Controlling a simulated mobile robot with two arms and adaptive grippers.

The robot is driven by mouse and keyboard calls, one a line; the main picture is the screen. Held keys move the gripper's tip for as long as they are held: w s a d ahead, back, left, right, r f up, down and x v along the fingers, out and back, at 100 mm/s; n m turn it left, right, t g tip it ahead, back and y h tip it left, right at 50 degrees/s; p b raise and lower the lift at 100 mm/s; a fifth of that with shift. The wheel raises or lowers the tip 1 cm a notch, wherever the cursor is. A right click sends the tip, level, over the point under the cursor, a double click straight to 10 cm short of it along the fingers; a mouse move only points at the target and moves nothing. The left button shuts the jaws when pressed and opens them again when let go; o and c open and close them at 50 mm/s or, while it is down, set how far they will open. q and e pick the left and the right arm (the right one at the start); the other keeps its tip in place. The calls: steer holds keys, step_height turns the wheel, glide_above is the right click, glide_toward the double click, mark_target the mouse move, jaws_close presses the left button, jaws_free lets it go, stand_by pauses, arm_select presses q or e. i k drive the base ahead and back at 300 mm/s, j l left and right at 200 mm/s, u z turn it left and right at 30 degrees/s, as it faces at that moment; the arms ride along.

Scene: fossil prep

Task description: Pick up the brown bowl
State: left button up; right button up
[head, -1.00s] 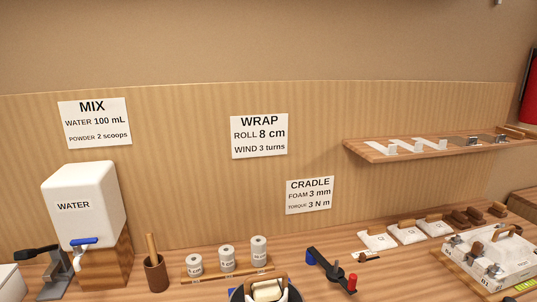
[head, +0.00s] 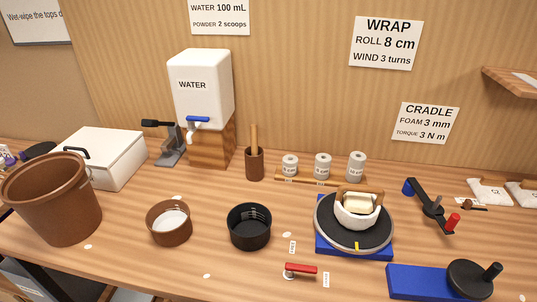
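The brown bowl (head: 169,223) stands upright on the wooden bench, left of centre in the head view. It is small and round, with a white patch showing inside on its bottom. A black bowl (head: 249,227) of similar size stands to its right, apart from it. A much larger brown bucket (head: 52,200) stands to its left. Neither of my grippers is in view, so I cannot see how they stand relative to the bowl.
A white box (head: 104,158) and the water tank (head: 202,90) stand behind. A turntable (head: 326,237) holding a wrapped piece is to the right. The bench (head: 150,274) before the brown bowl is mostly clear.

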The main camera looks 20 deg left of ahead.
mark_target(169, 222)
steer(key=u, duration=1.55)
